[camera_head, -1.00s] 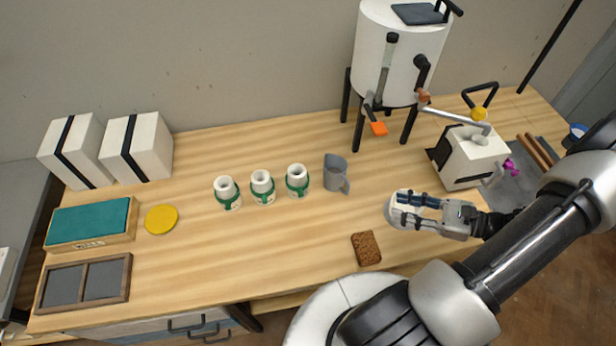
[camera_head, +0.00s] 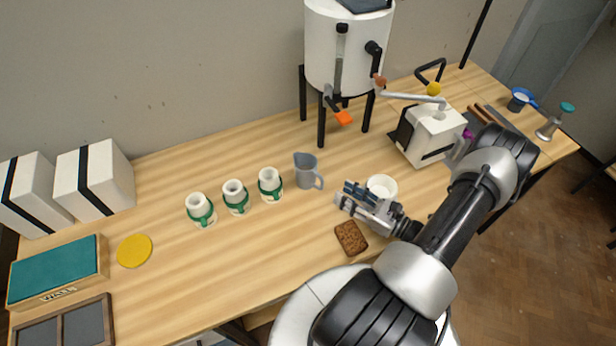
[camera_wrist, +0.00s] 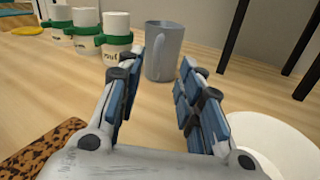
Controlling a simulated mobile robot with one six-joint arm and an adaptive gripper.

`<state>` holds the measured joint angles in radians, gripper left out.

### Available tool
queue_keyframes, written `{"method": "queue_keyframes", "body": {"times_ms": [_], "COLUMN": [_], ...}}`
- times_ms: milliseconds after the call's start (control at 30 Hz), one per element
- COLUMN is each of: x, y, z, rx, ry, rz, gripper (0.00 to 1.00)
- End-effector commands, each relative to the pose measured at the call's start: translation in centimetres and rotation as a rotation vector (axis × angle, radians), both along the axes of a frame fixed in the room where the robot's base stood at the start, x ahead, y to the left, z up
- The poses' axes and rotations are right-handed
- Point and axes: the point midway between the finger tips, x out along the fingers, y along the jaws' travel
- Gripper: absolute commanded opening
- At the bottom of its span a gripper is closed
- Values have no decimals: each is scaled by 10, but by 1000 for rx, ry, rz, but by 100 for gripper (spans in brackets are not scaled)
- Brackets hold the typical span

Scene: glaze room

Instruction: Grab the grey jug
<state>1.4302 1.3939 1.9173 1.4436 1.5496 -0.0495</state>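The grey jug (camera_head: 306,172) stands upright on the wooden table, its handle towards the right in the head view. My gripper (camera_head: 345,195) is close to the jug, in front of it and to its right, low over the table. In the wrist view the jug (camera_wrist: 164,50) is straight ahead, beyond the gap between the fingertips of my gripper (camera_wrist: 158,72). The fingers are apart with nothing between them, and they do not touch the jug. The jug's handle is not clear in the wrist view.
Several white cups with green bands (camera_head: 236,196) stand in a row left of the jug. A white bowl (camera_head: 382,183) sits right beside my gripper. A brown speckled sponge (camera_head: 351,239) lies in front. The legs of a white urn (camera_head: 345,50) stand behind the jug.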

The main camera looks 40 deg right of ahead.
Motion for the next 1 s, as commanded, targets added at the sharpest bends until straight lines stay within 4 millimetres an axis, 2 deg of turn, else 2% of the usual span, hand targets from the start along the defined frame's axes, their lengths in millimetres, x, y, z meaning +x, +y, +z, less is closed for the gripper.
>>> {"method": "queue_keyframes", "body": {"times_ms": [100,333,600,900,1000], "x": [16,31,66,72,72], "y": [5,10,22,22,22], "z": [-1,2,8,9,9], "rx": [1,0,-1,0,0], "ry": [0,1,-1,0,0], "rz": [3,3,3,0,0], "gripper": [34,34,34,34,28]}}
